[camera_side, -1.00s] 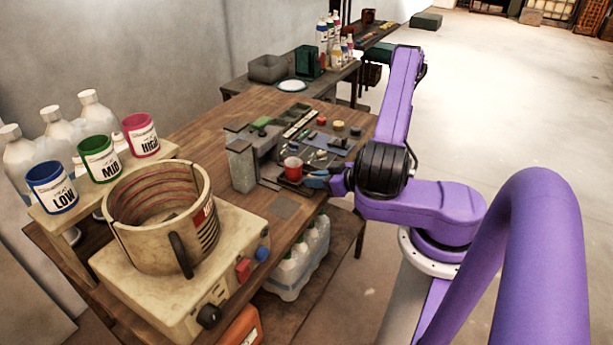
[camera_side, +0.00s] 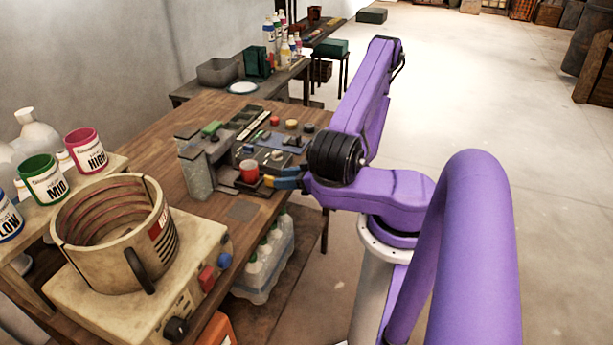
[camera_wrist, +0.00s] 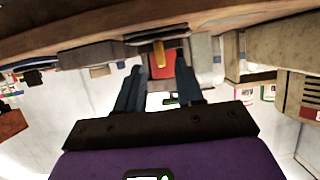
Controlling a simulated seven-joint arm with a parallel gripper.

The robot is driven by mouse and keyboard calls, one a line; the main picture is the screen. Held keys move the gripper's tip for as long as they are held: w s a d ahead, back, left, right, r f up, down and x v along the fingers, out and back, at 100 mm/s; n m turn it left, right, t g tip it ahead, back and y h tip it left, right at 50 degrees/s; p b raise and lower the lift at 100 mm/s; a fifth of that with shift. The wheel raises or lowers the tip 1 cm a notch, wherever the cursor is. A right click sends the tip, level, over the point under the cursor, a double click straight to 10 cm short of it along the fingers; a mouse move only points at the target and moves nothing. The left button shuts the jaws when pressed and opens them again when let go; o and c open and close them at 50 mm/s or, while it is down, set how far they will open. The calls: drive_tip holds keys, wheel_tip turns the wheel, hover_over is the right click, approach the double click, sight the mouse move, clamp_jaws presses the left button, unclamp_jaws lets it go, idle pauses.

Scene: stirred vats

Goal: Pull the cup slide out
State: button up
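A red cup (camera_side: 249,171) stands upright on a dark cup slide (camera_side: 250,184) at the front of the grey bench device (camera_side: 196,172). In the wrist view the red cup (camera_wrist: 162,67) appears between my fingers, with a narrow yellow-orange handle (camera_wrist: 158,52) in front of it. My gripper (camera_side: 275,177) is at the slide's front end, beside the cup. In the wrist view my gripper (camera_wrist: 158,66) has its two fingers apart, one on each side of the handle, with a gap visible. Whether a finger touches the handle cannot be told.
A cream heater with a coiled ring (camera_side: 115,235) stands at the table's near end. LOW, MID (camera_side: 43,180) and HIGH (camera_side: 87,149) cups stand on a shelf. Small coloured parts (camera_side: 291,124) lie behind the slide. White bottles (camera_side: 265,262) stand below. Open floor lies right.

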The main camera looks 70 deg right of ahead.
drive_tip(key=v, duration=0.7)
drive_tip(key=shift+s, duration=0.15)
drive_tip(key=shift+r, duration=0.1)
